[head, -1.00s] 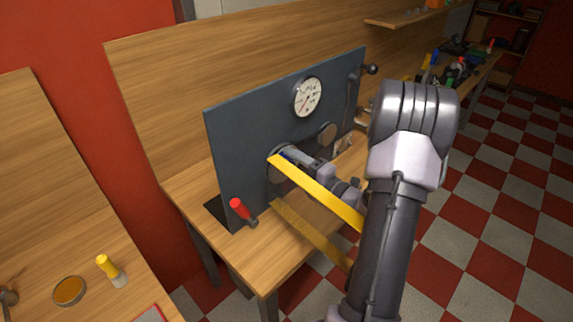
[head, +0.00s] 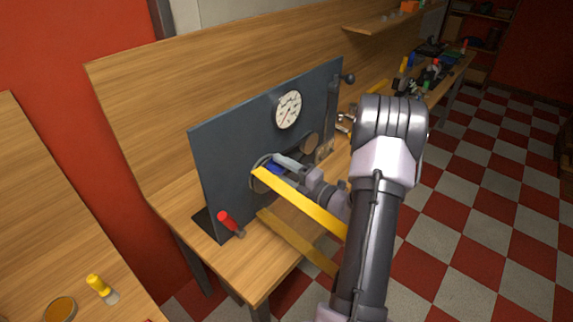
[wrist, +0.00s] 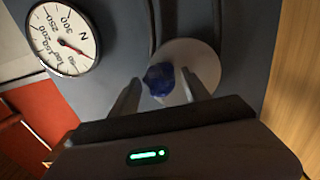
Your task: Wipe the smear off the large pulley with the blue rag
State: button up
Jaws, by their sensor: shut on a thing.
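My gripper (head: 278,165) is shut on the blue rag (head: 274,168), at the face of the grey upright panel (head: 225,150). In the wrist view the bunched rag (wrist: 159,79) shows between the fingertips, in front of a pale round disc. This disc looks like the large pulley (wrist: 200,62); the rag seems to be at its face, but contact is hard to tell. In the head view the large pulley (head: 258,184) is partly covered by the gripper and a yellow bar. I see no smear; the rag and fingers hide part of the disc.
Two yellow bars (head: 305,203) stretch from near the pulley toward my arm.

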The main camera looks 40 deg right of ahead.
jog(key=a, duration=0.5)
jog(key=shift+s, duration=0.2)
jog(key=s, duration=0.6)
jog(key=shift+d, duration=0.2)
jog(key=s+p, duration=0.1)
jog(key=s, duration=0.2)
jog(key=shift+d, duration=0.15)
dwell(0.5)
jog(key=w+p, duration=0.2)
jog(key=w, duration=0.5)
jog(key=shift+a, duration=0.2)
